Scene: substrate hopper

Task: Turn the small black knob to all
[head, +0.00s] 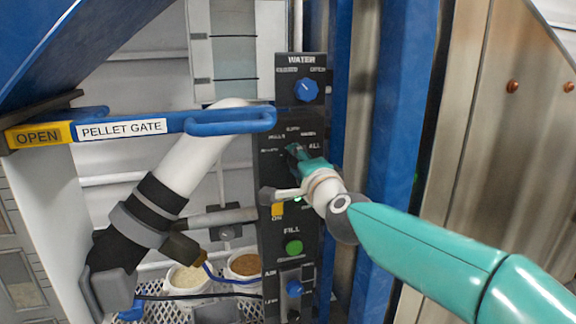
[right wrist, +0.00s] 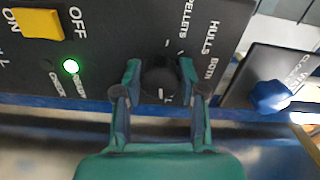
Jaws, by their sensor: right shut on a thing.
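The small black knob (right wrist: 158,84) shows between the fingertips of my right gripper (right wrist: 160,80) in the wrist view. The fingers rest on both sides of it. A pale mark on the knob points to the lower edge of that view. In the head view my teal right gripper (head: 303,158) reaches in from the right to the black panel (head: 268,140) and covers the knob. The word ALL (head: 314,145) shows just right of the fingertips there. The wrist view shows the words HULLS and BOTH beside the knob. My left gripper is not in view.
A blue water knob (head: 306,90) sits above, a yellow switch (head: 277,209) and a green fill button (head: 293,247) below. The blue pellet gate handle (head: 230,121) sticks out at the left. A blue post (head: 400,110) stands to the right.

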